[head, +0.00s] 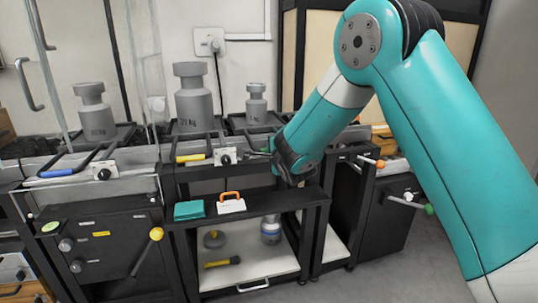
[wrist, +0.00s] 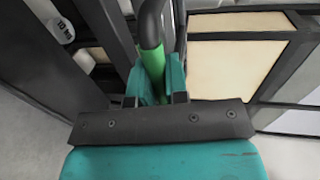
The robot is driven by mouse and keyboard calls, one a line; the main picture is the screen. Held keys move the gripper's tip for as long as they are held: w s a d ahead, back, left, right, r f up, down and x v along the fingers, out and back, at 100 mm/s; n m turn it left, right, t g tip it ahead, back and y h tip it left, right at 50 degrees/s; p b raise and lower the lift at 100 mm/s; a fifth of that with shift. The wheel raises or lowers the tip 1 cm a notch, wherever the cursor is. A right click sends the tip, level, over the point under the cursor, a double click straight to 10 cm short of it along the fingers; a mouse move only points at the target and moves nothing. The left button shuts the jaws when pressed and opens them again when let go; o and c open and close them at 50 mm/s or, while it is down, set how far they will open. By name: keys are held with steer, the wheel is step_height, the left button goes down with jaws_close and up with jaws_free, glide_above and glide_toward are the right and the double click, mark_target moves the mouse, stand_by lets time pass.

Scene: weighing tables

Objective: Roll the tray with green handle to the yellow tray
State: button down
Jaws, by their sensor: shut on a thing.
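The green handle (wrist: 153,64) is a green sleeve on a bent black bar in the wrist view. My gripper (wrist: 156,88) is shut on it, with teal fingers on both sides. In the head view the green handle is hidden behind my wrist and arm. A black tray (head: 238,127) with a small grey weight (head: 256,106) stands just behind my wrist; its front is covered. To its left is the tray with the yellow handle (head: 190,158), bearing a large grey weight (head: 194,100).
A tray with a blue handle (head: 57,173) and a grey weight (head: 93,112) stands at far left. Below, a black shelf (head: 270,203) carries a teal box (head: 188,210) and an orange-handled case (head: 231,203). Levers with yellow (head: 156,233) and orange (head: 380,163) knobs stick out.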

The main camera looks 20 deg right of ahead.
stand_by(0.3)
steer(key=c, duration=1.1)
jaws_free()
steer(key=shift+a, duration=0.1)
steer(key=shift+c, duration=0.2)
steer(key=b+v, duration=0.2)
steer(key=v, duration=1.5)
steer(key=shift+s+b, duration=0.2)
steer(key=shift+b, duration=0.15)
